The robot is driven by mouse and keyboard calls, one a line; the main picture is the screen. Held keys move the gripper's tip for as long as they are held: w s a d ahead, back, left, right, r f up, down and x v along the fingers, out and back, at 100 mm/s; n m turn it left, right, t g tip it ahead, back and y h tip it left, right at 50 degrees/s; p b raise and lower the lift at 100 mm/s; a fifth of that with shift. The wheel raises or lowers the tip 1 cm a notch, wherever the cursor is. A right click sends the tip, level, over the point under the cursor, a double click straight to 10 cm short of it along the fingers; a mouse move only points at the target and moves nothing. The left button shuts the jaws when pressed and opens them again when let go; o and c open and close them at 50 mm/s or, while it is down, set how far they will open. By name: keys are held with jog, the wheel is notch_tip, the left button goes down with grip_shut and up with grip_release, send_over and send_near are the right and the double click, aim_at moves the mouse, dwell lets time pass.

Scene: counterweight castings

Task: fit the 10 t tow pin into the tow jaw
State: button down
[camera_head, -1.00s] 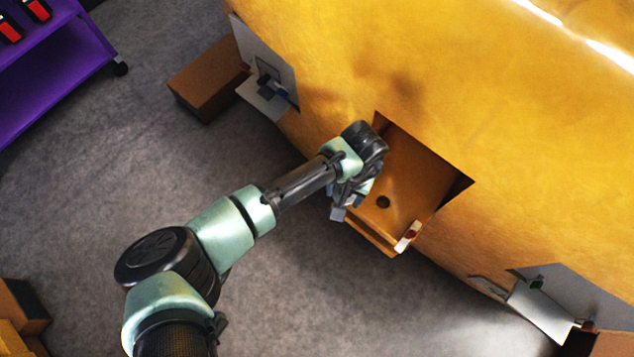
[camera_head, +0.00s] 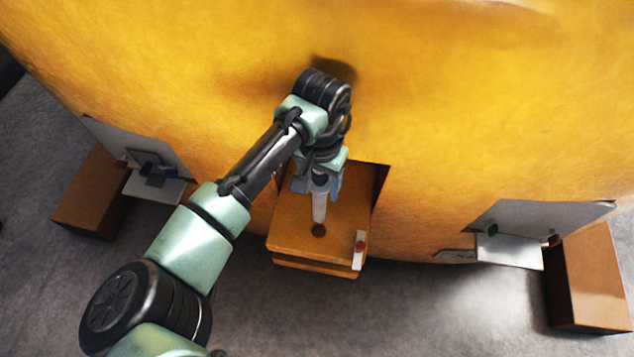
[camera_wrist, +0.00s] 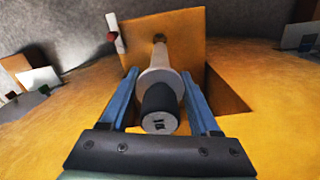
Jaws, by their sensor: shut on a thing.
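The tow pin (camera_wrist: 161,76) is a pale grey shaft with a collar and a black end cap bearing a small mark I cannot read. My gripper (camera_head: 322,185) is shut on it, and the blue fingers (camera_wrist: 160,98) flank the pin in the wrist view. The pin (camera_head: 319,208) points down toward a dark round hole (camera_head: 319,230) in the top plate of the orange tow jaw (camera_head: 291,240). Its lower end appears at or just over the hole. I cannot tell whether it has entered. The jaw (camera_wrist: 190,27) also shows in the wrist view.
A white piece with a red knob (camera_head: 359,250) stands at the jaw plate's right edge. The yellow casting (camera_head: 450,120) rises close behind my arm. Grey brackets with brown blocks (camera_head: 92,195) (camera_head: 588,280) stand on both sides. Grey floor lies in front.

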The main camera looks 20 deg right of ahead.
jog(key=shift+r+p, duration=0.25)
jog(key=shift+p, duration=0.1)
jog(key=shift+f+b, duration=1.65)
jog(key=shift+f, duration=1.35)
jog(key=shift+p, duration=0.9)
